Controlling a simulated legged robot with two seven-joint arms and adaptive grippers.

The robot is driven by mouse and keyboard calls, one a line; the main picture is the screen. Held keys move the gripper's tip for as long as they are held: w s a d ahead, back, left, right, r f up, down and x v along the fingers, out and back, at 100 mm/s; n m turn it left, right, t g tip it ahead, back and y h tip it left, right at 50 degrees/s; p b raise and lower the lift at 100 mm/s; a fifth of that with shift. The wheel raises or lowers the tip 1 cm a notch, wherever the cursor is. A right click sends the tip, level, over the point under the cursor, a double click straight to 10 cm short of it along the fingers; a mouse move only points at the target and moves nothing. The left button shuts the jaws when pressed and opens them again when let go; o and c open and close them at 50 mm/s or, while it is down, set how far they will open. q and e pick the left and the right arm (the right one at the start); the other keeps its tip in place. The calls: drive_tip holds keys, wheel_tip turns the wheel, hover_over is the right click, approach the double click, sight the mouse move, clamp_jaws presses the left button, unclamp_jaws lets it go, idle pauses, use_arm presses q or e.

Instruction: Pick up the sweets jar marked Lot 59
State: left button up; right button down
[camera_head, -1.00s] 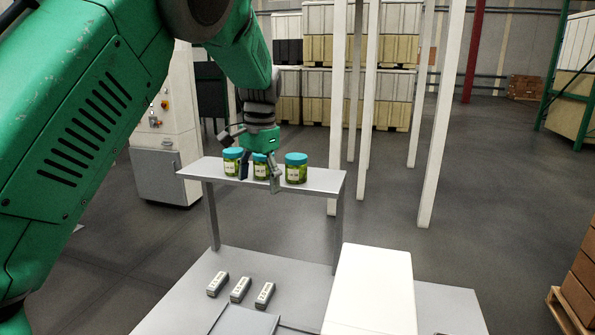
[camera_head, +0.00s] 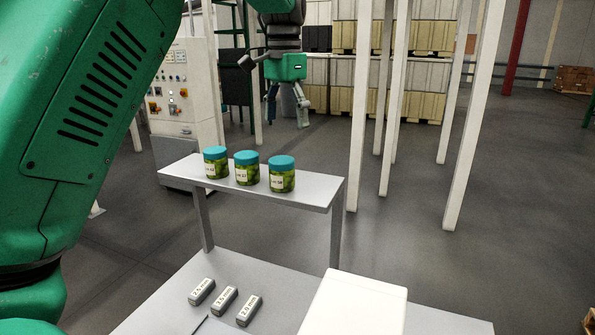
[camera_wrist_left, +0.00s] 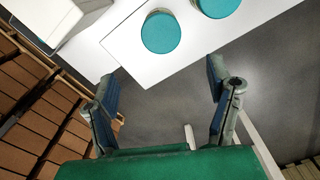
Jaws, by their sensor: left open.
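Three sweets jars with teal lids and green contents stand upright in a row on a raised grey shelf (camera_head: 185,174): a left jar (camera_head: 216,168), a middle jar (camera_head: 247,176) and a right jar (camera_head: 282,182). Each has a white "Lot" label, but the numbers are too small to read surely. My left gripper (camera_head: 288,115) is open and empty, raised above and beyond the shelf, clear of the jars. In the left wrist view its spread fingers (camera_wrist_left: 160,80) have nothing between them; two lids show past them, one whole (camera_wrist_left: 161,32) and one cut off (camera_wrist_left: 218,5). My right gripper is not in view.
Several small grey labelled blocks (camera_head: 224,300) lie on the lower table, left of a white box (camera_head: 357,304). White posts (camera_head: 468,140) stand right of the shelf. A control cabinet (camera_head: 178,100) stands behind it. Stacked crates (camera_head: 430,75) fill the back.

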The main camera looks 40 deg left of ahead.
sight(283, 158)
use_arm(q)
drive_tip(key=f, duration=0.5)
drive_tip(key=a+f, duration=0.1)
drive_tip(key=f, duration=0.1)
drive_tip(key=shift+s+a+f, duration=0.1)
drive_tip(key=shift+s+f, duration=0.15)
drive_tip(key=shift+s, duration=0.05)
drive_tip(key=shift+w+f+p, duration=0.1)
drive_tip(key=shift+f+p, duration=0.2)
drive_tip(key=shift+f, duration=0.25)
drive_tip(key=f, duration=0.2)
drive_tip(key=d+f+p, duration=0.1)
drive_tip(key=shift+s, duration=0.4)
drive_tip(key=shift+w+f, duration=0.1)
drive_tip(key=shift+f, duration=0.5)
drive_tip(key=shift+w+a+f, duration=0.1)
drive_tip(key=shift+a, duration=0.1)
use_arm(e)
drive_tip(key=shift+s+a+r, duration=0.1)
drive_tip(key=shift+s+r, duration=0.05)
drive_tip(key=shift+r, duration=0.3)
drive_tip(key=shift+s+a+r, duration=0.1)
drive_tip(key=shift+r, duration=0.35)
use_arm(q)
drive_tip(key=shift+a, duration=0.15)
drive_tip(key=c, duration=1.3)
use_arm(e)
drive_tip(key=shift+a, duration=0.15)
